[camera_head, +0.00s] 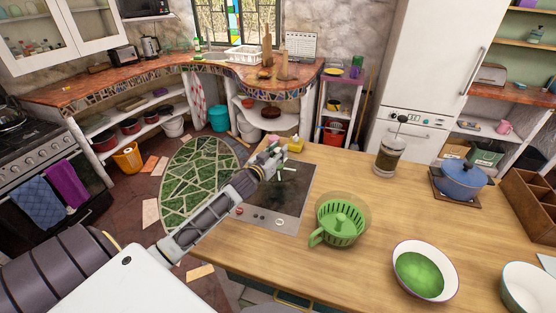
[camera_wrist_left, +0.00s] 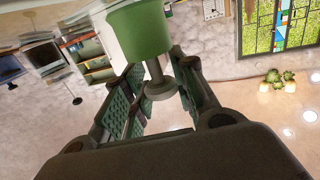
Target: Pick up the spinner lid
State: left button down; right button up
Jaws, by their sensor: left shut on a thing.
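A green salad spinner (camera_head: 340,222) stands on the wooden counter, with slotted sides, a raised knob in the middle and a handle at its front left. I cannot tell its lid apart from the basket. My left gripper (camera_head: 272,158) is over the far edge of the dark cooktop, up and left of the spinner and apart from it. In the left wrist view its fingers (camera_wrist_left: 162,95) are around a thing that I cannot make out. My right gripper is not in view.
The cooktop (camera_head: 268,221) lies left of the spinner. A white-rimmed bowl (camera_head: 399,258) with a green inside is at the front right. A glass press (camera_head: 390,158), a blue pot (camera_head: 460,182) and a wooden box (camera_head: 528,205) stand further right. The counter between them is clear.

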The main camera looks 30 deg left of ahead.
pick_arm(q)
jog(key=shift+r, duration=2.3)
